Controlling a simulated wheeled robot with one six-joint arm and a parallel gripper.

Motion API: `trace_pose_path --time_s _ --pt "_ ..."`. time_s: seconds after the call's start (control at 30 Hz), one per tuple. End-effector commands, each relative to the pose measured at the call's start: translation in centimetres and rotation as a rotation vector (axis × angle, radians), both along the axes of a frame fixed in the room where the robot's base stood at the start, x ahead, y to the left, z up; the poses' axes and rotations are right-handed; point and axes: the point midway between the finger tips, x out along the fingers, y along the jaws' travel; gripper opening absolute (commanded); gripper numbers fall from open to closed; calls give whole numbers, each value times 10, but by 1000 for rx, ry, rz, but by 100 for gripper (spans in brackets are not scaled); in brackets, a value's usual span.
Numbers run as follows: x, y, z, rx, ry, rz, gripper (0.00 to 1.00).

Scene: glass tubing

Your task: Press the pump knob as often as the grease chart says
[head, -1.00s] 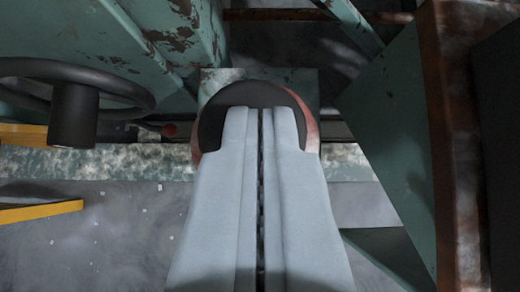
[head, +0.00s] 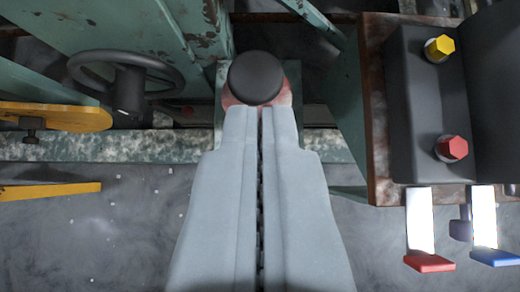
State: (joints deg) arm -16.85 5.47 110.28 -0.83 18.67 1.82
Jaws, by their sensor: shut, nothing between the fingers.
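A round black knob (head: 256,77) on a worn red base (head: 284,97) stands at the top middle of the head view; it looks like the pump knob. My gripper (head: 260,110) is shut and empty, with its pale grey fingers side by side. The fingertips show just below the knob in the picture and overlap the lower part of the red base. I cannot tell the height between fingertips and knob. No grease chart shows in this view.
A dark handwheel (head: 127,82) and a yellow part (head: 60,116) are at left. At right, a dark box (head: 415,110) carries a yellow hex knob (head: 440,48) and a red hex knob (head: 451,148). Below are a red-tipped lever (head: 429,262) and a blue-tipped lever (head: 495,257).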

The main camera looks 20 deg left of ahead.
Motion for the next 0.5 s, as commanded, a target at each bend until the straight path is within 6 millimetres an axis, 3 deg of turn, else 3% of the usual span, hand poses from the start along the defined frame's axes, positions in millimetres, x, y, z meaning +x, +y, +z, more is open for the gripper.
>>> trace_pose_path --time_s 0.5 --pt "-10 -3 10 0 0 0 0"
